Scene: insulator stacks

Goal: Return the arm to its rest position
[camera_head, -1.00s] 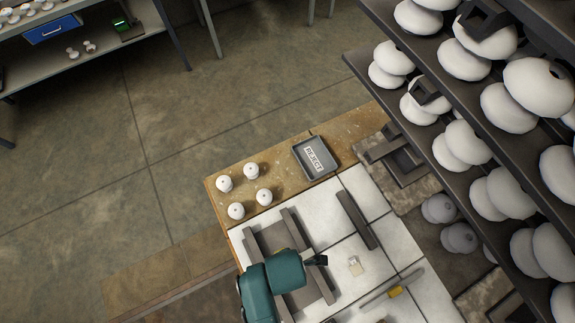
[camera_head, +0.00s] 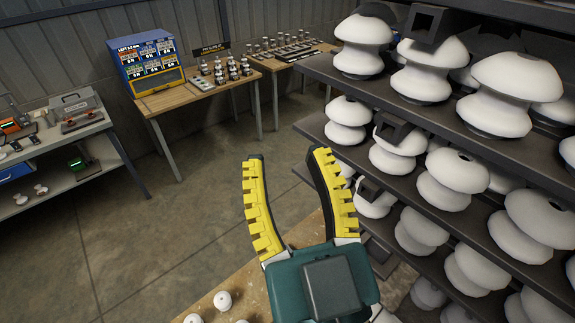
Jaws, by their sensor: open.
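My gripper (camera_head: 292,158) is large in the middle of the head view, with its teal body at the bottom and its two yellow toothed fingers pointing up and away. The fingers are spread wide apart and nothing is between them. The gripper is raised above the wooden workbench (camera_head: 252,284) and hides much of it. Two white knobs, one of them the white insulator (camera_head: 222,300), show at the bench's near left, partly cut off by the frame edge.
Dark shelves (camera_head: 470,125) loaded with white insulator stacks (camera_head: 441,182) stand close on the right of my gripper. A blue and yellow cabinet (camera_head: 147,62) and parts tables (camera_head: 194,88) stand at the back. Open floor (camera_head: 190,195) lies to the left.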

